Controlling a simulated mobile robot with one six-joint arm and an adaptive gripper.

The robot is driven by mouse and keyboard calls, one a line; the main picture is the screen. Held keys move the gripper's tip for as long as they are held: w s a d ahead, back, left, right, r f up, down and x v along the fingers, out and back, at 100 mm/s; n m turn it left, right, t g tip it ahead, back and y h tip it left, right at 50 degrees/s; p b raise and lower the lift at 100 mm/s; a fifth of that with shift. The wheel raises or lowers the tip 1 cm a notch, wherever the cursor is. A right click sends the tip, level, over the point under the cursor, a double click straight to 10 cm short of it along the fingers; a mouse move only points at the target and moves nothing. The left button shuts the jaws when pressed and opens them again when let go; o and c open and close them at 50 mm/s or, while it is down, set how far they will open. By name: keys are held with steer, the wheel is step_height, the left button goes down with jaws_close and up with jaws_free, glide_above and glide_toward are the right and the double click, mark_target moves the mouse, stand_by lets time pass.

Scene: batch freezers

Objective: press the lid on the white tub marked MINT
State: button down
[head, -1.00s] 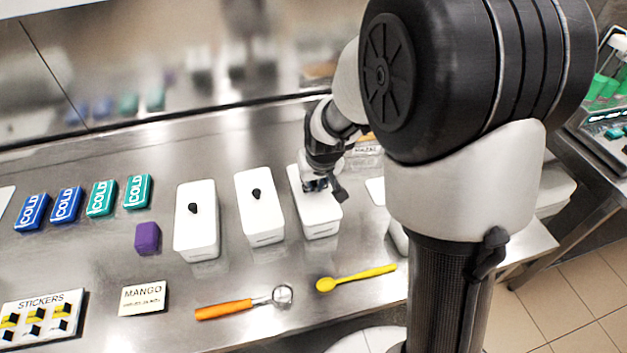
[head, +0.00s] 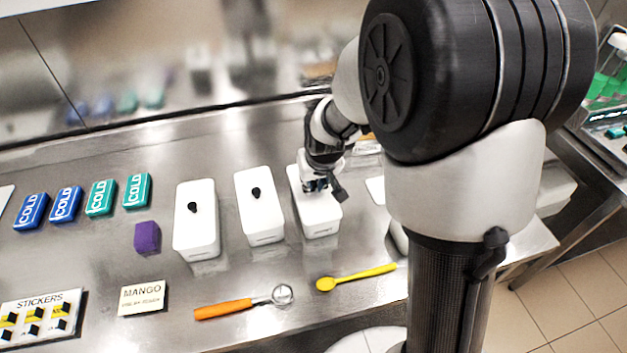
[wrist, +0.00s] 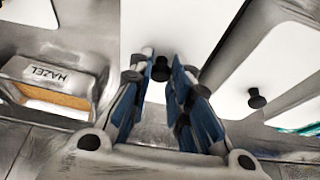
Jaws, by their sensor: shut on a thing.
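My gripper (head: 316,184) is over the third white tub from the left (head: 321,229). In the wrist view my gripper (wrist: 161,66) has its blue-padded fingers closed around the black knob (wrist: 160,72) of a white lid (wrist: 180,25). In the head view this lid (head: 322,207) lies on top of the tub, partly hidden by the gripper; I cannot tell whether it is fully seated. I cannot read MINT on any tub from here.
Two more lidded white tubs (head: 196,235) (head: 260,210) stand to the left. A HAZEL card (wrist: 47,76) is near the gripper. A yellow spoon (head: 355,277), an orange-handled scoop (head: 235,308), a MANGO card (head: 142,298) and a purple block (head: 147,237) lie around.

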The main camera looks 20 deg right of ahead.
steer(key=c, duration=1.4)
jaws_free()
steer(key=shift+o, duration=0.2)
steer(key=o, duration=0.4)
steer(key=shift+r, duration=0.1)
steer(key=shift+r+p, duration=2.7)
steer(key=shift+r, duration=0.75)
steer(key=shift+c, duration=0.4)
